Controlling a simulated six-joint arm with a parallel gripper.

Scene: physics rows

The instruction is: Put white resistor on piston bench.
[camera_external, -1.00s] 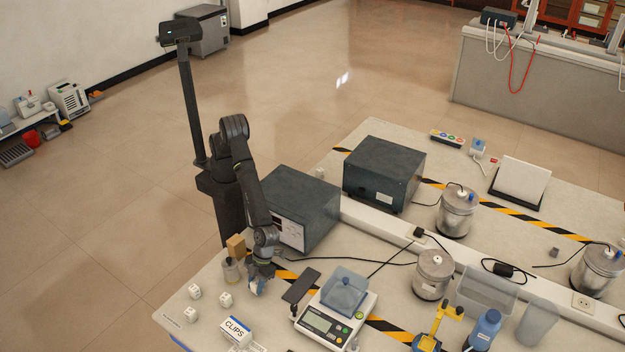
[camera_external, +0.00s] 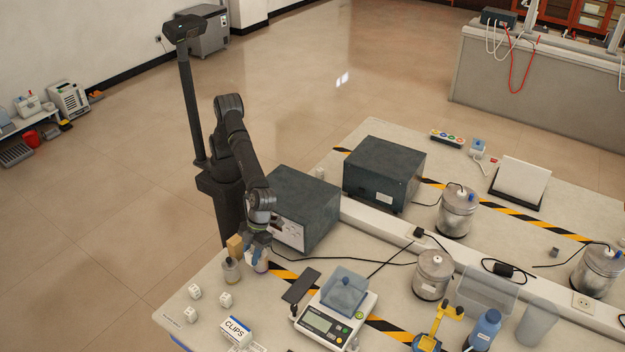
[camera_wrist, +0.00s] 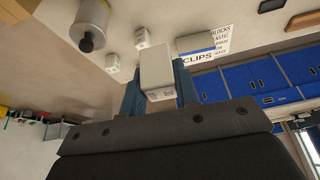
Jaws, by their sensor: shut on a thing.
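My gripper (camera_external: 258,257) hangs above the near left part of the table. In the wrist view its blue fingers (camera_wrist: 158,92) are shut on a white block (camera_wrist: 157,66), which I take as the white resistor. In the external view the block is mostly hidden by the fingers. A small metal cylinder with a dark knob (camera_external: 231,271) stands just left of my gripper, and it also shows in the wrist view (camera_wrist: 91,20). I cannot tell which thing is the piston bench.
Several white cubes (camera_external: 194,291) and a CLIPS box (camera_external: 236,331) lie in front. A wooden block (camera_external: 236,246) stands beside my gripper. A dark box (camera_external: 296,205) is behind it. A scale (camera_external: 335,318) stands to the right.

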